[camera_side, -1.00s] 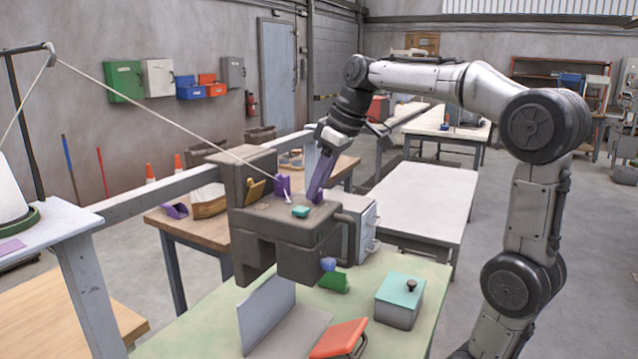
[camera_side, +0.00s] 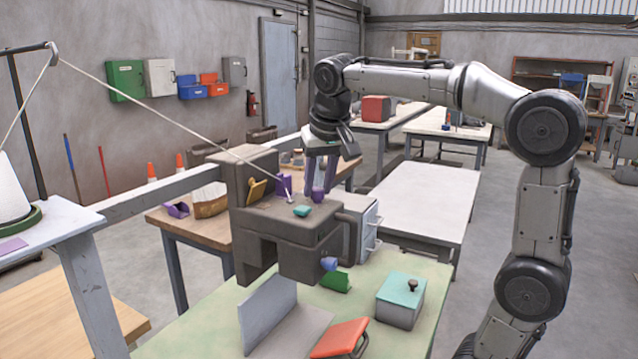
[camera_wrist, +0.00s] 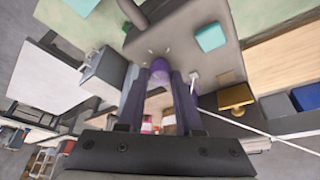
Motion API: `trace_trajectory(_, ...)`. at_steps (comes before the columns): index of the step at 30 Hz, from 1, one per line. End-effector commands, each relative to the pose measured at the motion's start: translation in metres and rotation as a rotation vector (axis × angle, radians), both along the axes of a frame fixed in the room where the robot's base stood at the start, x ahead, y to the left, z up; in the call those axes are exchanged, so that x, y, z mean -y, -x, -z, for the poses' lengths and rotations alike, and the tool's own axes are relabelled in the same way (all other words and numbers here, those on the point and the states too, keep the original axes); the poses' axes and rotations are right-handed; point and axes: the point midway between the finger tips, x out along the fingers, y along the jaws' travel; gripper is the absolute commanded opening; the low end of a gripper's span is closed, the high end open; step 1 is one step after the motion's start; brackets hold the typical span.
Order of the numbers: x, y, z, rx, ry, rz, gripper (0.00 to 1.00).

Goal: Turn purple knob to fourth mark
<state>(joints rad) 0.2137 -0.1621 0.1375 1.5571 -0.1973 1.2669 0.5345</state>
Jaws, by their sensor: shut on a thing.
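The purple knob (camera_wrist: 160,66) sits on top of the grey-brown bagger machine (camera_side: 268,216). Small pale marks show on the machine top around it in the wrist view. My gripper (camera_wrist: 160,76) points down at the knob with one dark purple finger on each side, shut on it. In the side view my gripper (camera_side: 319,188) is at the machine's back right, and the knob (camera_side: 318,194) shows low between the fingertips. Which mark the knob points to cannot be made out.
A teal block (camera_side: 302,210) is on the machine top near the knob. A purple part (camera_side: 284,184) and a yellow flap (camera_side: 257,188) are to the left. A pale cord (camera_side: 180,128) runs down to the machine top. A curved pipe (camera_side: 347,235) is at the right edge.

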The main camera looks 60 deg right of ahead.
Motion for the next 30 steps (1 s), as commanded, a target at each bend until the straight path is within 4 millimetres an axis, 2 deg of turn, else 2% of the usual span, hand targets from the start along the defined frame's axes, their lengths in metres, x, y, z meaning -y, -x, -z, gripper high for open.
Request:
trace_trajectory(20,-0.0004,-0.0001,-0.0005,0.001,-0.001,0.065,0.00)
trace_trajectory(21,-0.0004,-0.0001,-0.0005,0.001,-0.001,0.065,0.38)
trace_trajectory(25,-0.0003,-0.0001,-0.0004,0.001,-0.001,0.065,0.61)
trace_trajectory(26,-0.0003,-0.0001,-0.0003,0.001,-0.001,0.065,0.64)
trace_trajectory(30,-0.0004,-0.0002,-0.0002,0.000,-0.001,0.064,0.64)
